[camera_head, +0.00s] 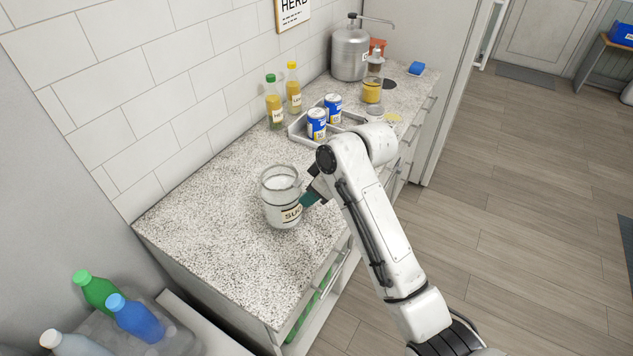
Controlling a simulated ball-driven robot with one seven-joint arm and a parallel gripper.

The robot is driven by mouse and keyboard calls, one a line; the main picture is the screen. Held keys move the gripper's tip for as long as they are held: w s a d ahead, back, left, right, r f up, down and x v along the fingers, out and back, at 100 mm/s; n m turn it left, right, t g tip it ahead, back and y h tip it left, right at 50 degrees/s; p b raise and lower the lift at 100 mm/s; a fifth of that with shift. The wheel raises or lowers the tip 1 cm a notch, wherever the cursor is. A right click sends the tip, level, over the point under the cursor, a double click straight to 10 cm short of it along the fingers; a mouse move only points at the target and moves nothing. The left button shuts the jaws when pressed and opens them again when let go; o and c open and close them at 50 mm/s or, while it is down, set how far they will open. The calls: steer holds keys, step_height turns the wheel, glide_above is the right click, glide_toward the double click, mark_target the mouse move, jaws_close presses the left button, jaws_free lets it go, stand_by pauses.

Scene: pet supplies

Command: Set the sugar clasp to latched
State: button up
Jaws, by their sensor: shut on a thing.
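The glass sugar jar (281,205) stands upright on the speckled counter, with white contents and a cream label reading "SUG". Its top looks like clear glass; I cannot tell how the lid sits. My gripper (308,199) is at the jar's right side, with its teal fingers against it. It is shut on part of the jar there. The clasp is too small or hidden behind the fingers to make out, so its position cannot be told.
Behind the jar, a grey tray (298,129) holds two blue-and-white cans (316,124). Two yellow-capped and green-capped bottles (274,103) stand by the wall. A metal dispenser (350,53) is farther back. The counter (215,215) left of the jar is clear.

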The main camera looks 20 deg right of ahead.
steer(key=shift+w+a+r+g+h+p, duration=0.15)
steer(key=shift+w+g+h+p, duration=0.05)
steer(key=shift+g+h+p, duration=0.2)
steer(key=shift+w+a+r+g+h+p, duration=0.2)
steer(key=shift+g+h, duration=0.1)
steer(key=shift+g, duration=0.2)
steer(key=shift+f, duration=0.1)
steer(key=o, duration=1.1)
steer(key=shift+c, duration=0.2)
steer(key=v, duration=1)
steer(key=shift+r, duration=0.4)
